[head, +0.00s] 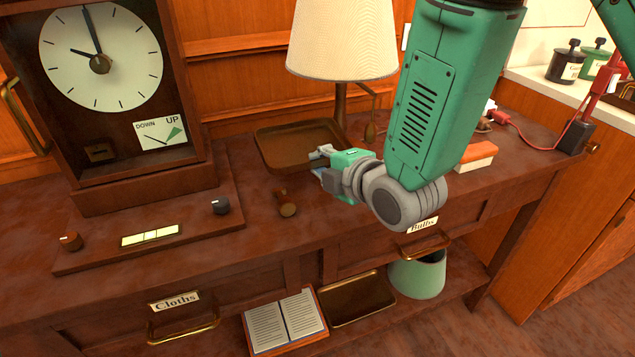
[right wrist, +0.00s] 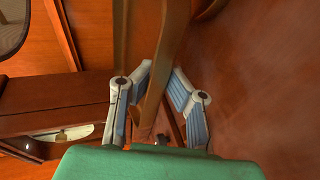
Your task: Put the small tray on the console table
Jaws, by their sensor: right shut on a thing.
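The small tray (head: 283,157), brown with a raised rim, is at the console table (head: 345,225), in front of the lamp. It looks about level, low over the tabletop or on it; I cannot tell if it touches. My right gripper (head: 322,160) is shut on the tray's right rim. In the right wrist view the fingers (right wrist: 160,88) stand on both sides of the brown rim (right wrist: 168,60). My left gripper is not in view.
The lamp (head: 342,40) stands close behind the tray. A clock cabinet (head: 185,170) fills the left. A small wooden piece (head: 287,206) lies in front of the tray. Another tray (head: 358,298) and an open book (head: 285,322) lie below.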

